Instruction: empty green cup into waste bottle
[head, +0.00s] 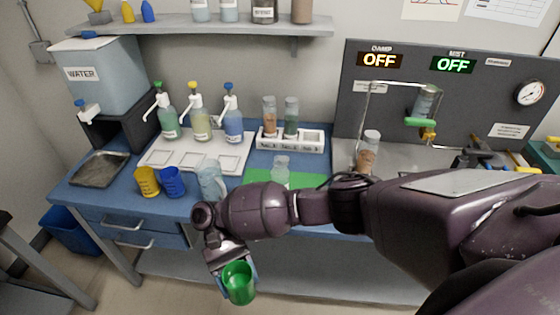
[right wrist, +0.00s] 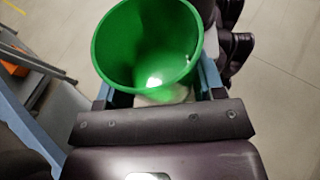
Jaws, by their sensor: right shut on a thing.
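The green cup (head: 238,285) is in my right gripper (head: 237,281), held out in front of the bench and below its top. The right wrist view shows the cup (right wrist: 147,50) between the blue fingers, its mouth open to the camera. A bright spot shows on its inner bottom; I cannot tell whether it holds liquid. A labelled dark bottle (head: 265,12) stands on the wall shelf, but its label is too small to read, so I cannot tell which vessel is the waste bottle. My left gripper is not in view.
On the blue bench (head: 262,160) stand a yellow cup (head: 147,181), a blue cup (head: 172,182), a clear pitcher (head: 211,181), pump bottles and a tube rack (head: 291,146). A water tank (head: 105,75) is at the back left. A blue bin (head: 72,230) is on the floor.

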